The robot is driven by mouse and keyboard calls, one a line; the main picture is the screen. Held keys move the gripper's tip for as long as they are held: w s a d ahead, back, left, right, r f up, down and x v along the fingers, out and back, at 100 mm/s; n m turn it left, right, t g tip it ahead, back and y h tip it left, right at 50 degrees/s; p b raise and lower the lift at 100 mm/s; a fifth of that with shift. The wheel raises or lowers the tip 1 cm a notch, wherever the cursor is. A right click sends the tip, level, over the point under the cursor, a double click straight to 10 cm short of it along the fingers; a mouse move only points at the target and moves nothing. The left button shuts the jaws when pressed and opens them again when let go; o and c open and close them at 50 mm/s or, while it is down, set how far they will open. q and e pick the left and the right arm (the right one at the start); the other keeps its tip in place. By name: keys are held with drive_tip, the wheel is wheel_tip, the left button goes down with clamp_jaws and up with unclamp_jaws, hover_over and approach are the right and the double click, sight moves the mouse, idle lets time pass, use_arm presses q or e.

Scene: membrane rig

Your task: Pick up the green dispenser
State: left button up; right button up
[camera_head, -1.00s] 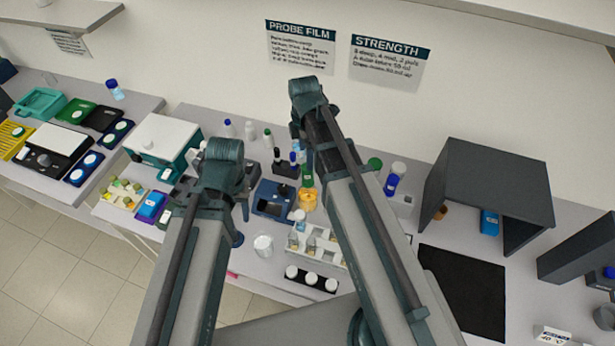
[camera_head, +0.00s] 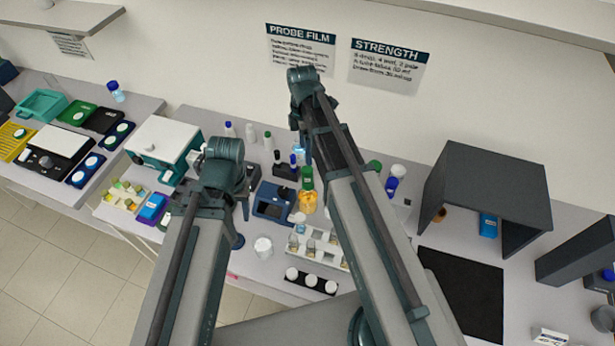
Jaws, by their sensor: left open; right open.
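The likely green dispenser is a bottle with a green top and an amber body (camera_head: 307,199), standing on the bench just left of my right arm.
A blue device (camera_head: 274,201) stands left of the amber bottle. A white rack of vials (camera_head: 318,246) and a black strip with white-lidded jars (camera_head: 311,281) lie in front. A dark hood (camera_head: 490,185) and black mat (camera_head: 462,290) are at right.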

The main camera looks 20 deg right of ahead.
sight(308, 178)
drive_tip(key=shift+s+d+f+b, duration=0.1)
drive_tip(key=shift+s+f+b, duration=0.2)
drive_tip(key=shift+f+b, duration=1.75)
drive_tip(key=shift+s+f+b, duration=0.35)
drive_tip(key=shift+f+b, duration=1.55)
drive_tip(key=shift+f, duration=0.3)
drive_tip(key=shift+s+d+f+b, duration=0.1)
drive_tip(key=shift+s+f+b, duration=0.2)
drive_tip(key=shift+f+b, duration=1.75)
clamp_jaws()
